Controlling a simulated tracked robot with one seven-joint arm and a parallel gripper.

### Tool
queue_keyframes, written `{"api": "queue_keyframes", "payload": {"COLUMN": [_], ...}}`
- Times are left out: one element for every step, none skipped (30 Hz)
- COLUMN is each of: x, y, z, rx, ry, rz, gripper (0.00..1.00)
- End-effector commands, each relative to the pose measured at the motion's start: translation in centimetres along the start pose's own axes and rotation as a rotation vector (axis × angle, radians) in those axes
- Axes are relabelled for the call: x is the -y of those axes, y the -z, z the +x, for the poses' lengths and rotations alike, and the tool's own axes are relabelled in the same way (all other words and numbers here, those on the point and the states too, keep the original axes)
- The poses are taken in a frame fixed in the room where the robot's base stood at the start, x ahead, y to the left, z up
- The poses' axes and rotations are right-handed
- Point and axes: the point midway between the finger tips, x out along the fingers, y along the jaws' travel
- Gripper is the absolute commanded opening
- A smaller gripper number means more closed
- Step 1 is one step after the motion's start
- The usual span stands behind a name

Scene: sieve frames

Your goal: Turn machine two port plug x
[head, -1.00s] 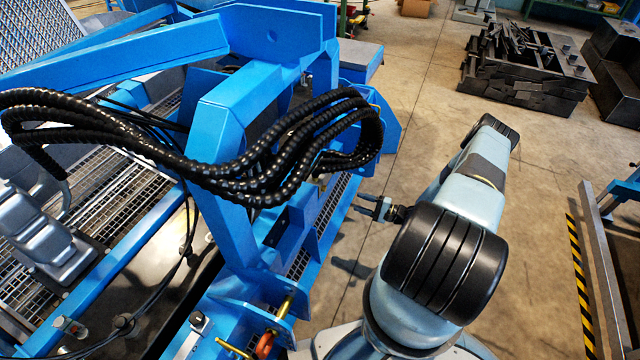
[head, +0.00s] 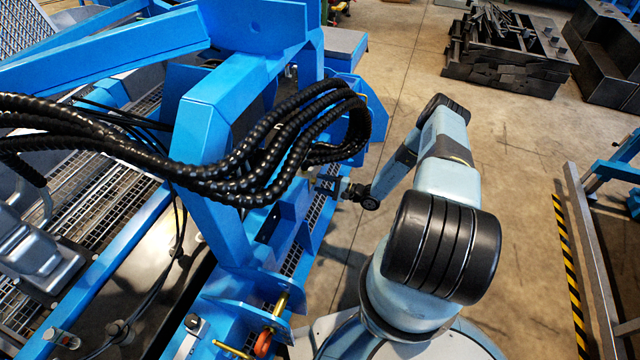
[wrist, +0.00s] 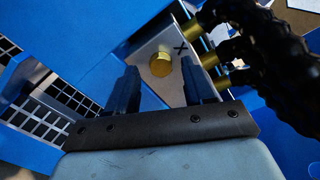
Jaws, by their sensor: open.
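The port plug x is a round brass plug (wrist: 161,65) on a grey metal plate (wrist: 148,49), with a black X marked beside it, in the wrist view. My gripper (wrist: 160,70) is open, its two dark fingers pointing toward the plate, one to each side of the plug in the picture. I cannot tell how much gap is left between fingertips and plate. In the head view my gripper (head: 338,187) is at the side of the blue machine (head: 205,130), just below the black hoses. The plug is hidden in that view.
Thick black hoses (wrist: 270,55) with brass fittings (wrist: 207,59) leave the same plate close to the right finger. Blue beams and grating (wrist: 65,97) lie to the left. In the head view, a bundle of black hoses (head: 250,165) hangs over the machine.

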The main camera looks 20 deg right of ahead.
Motion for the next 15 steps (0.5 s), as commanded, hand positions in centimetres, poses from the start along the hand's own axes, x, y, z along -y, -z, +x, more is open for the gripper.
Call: {"api": "queue_keyframes", "payload": {"x": [-0.02, -0.02, -0.02, -0.01, -0.01, -0.01, -0.01, -0.01, -0.01, 0.0, 0.0, 0.0, 0.0, 0.0, 0.0], "y": [-0.02, -0.01, 0.0, 0.01, 0.02, 0.02, 0.02, 0.02, 0.02, 0.02, 0.02, 0.01, 0.01, 0.01, 0.01], "z": [0.43, 0.61, 0.8, 0.91, 1.0, 1.08, 1.12, 1.14, 1.15, 1.15, 1.15, 1.15, 1.15, 1.15, 1.14], "rx": [0.001, 0.001, 0.0, 0.0, 0.0, 0.0, 0.0, -0.001, -0.001, -0.001, -0.001, -0.001, 0.0, 0.0, 0.0], "ry": [-0.001, -0.001, 0.0, 0.0, 0.0, 0.0, 0.0, 0.0, 0.0, 0.0, 0.0, 0.0, 0.0, 0.0, 0.0], "rz": [0.0, -0.001, -0.001, -0.001, -0.001, -0.001, -0.001, 0.0, 0.0, 0.0, 0.0, 0.0, 0.0, 0.0, 0.0], "gripper": [0.52, 0.52, 0.52, 0.52, 0.52, 0.52, 0.52, 0.52, 0.52, 0.52, 0.52, 0.52, 0.52, 0.52, 0.48]}}
